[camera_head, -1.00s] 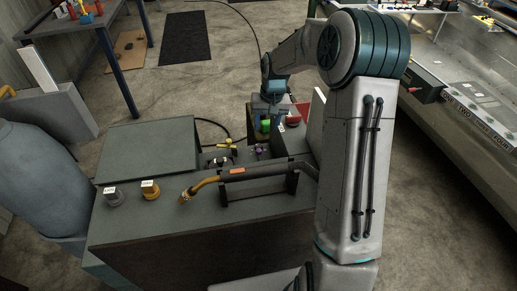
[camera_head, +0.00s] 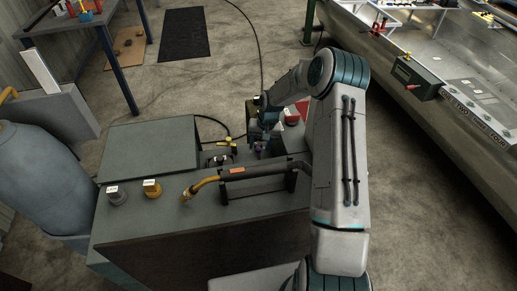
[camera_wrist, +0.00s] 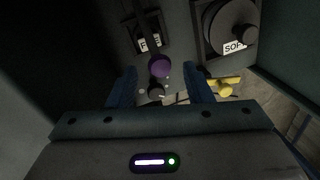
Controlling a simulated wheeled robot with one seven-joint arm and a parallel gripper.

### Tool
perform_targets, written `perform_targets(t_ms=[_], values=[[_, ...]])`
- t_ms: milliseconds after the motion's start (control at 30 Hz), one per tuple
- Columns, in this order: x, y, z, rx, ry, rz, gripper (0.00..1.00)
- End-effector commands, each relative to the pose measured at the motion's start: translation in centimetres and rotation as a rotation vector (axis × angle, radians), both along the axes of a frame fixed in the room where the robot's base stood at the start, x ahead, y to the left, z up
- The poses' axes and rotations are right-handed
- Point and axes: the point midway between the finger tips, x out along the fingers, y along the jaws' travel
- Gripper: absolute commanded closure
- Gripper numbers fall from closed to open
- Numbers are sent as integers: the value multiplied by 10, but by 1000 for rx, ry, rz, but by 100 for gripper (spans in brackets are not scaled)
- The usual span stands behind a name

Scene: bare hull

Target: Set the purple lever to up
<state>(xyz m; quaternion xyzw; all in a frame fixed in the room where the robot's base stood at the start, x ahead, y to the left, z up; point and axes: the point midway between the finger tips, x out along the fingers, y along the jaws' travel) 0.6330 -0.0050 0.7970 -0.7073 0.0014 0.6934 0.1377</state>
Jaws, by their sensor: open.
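The purple lever shows in the wrist view as a round purple knob (camera_wrist: 159,66) in front of a dark slotted plate with a partly covered label. My gripper (camera_wrist: 161,84) is open, one blue finger on each side of the knob's line. The knob lies between and slightly beyond the fingertips, with gaps on both sides; I cannot tell its depth. In the head view, my gripper (camera_head: 265,132) is over the far right of the grey bench, and only a small bit of the purple knob (camera_head: 262,147) shows beside it.
A large dark dial (camera_wrist: 230,25) labelled SOFT is right of the lever. A yellow handle (camera_wrist: 225,87) is at lower right. In the head view, a torch on a stand (camera_head: 240,172) lies in front of my gripper, and a red box (camera_head: 292,115) is behind it.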

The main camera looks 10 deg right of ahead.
Motion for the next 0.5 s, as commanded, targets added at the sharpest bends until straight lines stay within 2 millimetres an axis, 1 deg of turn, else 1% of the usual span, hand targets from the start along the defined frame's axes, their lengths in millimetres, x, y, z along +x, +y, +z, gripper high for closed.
perform_targets(t_ms=[33, 100, 200, 333, 500], values=[[-1, 2, -8, 1, 4, 2, 54], [0, 4, -17, 0, 2, 2, 54], [0, 6, -27, 1, 3, 2, 54], [1, 7, -34, -1, 0, 1, 54], [1, 7, -37, -1, 0, 1, 54]])
